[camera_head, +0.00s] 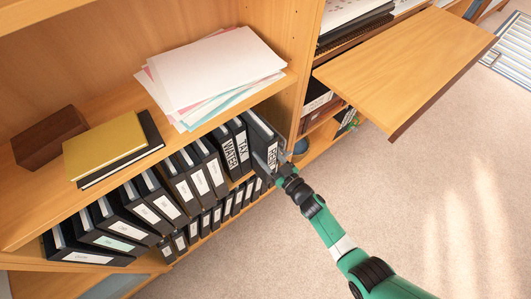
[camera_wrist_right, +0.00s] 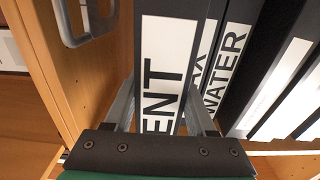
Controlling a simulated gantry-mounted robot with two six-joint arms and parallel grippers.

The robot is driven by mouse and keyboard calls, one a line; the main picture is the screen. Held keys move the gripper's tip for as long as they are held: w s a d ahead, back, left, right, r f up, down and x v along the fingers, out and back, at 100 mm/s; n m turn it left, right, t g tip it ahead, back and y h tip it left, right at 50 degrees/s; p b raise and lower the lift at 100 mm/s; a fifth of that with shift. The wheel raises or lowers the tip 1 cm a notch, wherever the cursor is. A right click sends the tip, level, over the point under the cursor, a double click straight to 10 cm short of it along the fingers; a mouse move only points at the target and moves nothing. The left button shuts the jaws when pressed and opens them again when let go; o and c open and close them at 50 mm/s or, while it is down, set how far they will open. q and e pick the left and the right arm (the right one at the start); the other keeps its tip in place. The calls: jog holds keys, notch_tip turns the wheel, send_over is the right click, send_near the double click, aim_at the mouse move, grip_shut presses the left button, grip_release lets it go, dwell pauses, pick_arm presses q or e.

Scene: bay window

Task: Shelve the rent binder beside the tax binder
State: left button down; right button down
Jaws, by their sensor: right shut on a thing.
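The rent binder (camera_head: 261,128) is black with a white spine label. It stands upright at the right end of the upper binder row, right beside the tax binder (camera_head: 241,150). My right gripper (camera_head: 271,166) is shut on its spine. In the right wrist view the gripper's fingers (camera_wrist_right: 160,110) straddle the rent binder's label (camera_wrist_right: 163,75), which reads "ENT", its first letter hidden. There its spine is nearer than the tax binder's (camera_wrist_right: 207,65) and covers part of that label. The water binder (camera_head: 229,150) stands left of the tax binder. My left gripper is not in view.
A wooden divider panel (camera_head: 295,95) stands close right of the rent binder. Several other black binders fill the rows to the left. Loose papers (camera_head: 212,68) lie on the shelf board above. A wooden leaf (camera_head: 400,60) juts out at the right. The carpet (camera_head: 400,190) is clear.

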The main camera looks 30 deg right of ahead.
jog(key=shift+w+r, duration=0.1)
jog(key=shift+r, duration=0.05)
jog(key=shift+c, duration=0.7)
grip_release()
jog(key=shift+s+f, duration=0.2)
jog(key=shift+s, duration=0.15)
jog(key=s+d+p, duration=0.1)
jog(key=s+p, duration=0.5)
jog(key=s, duration=0.5)
jog(key=shift+s+d, duration=0.15)
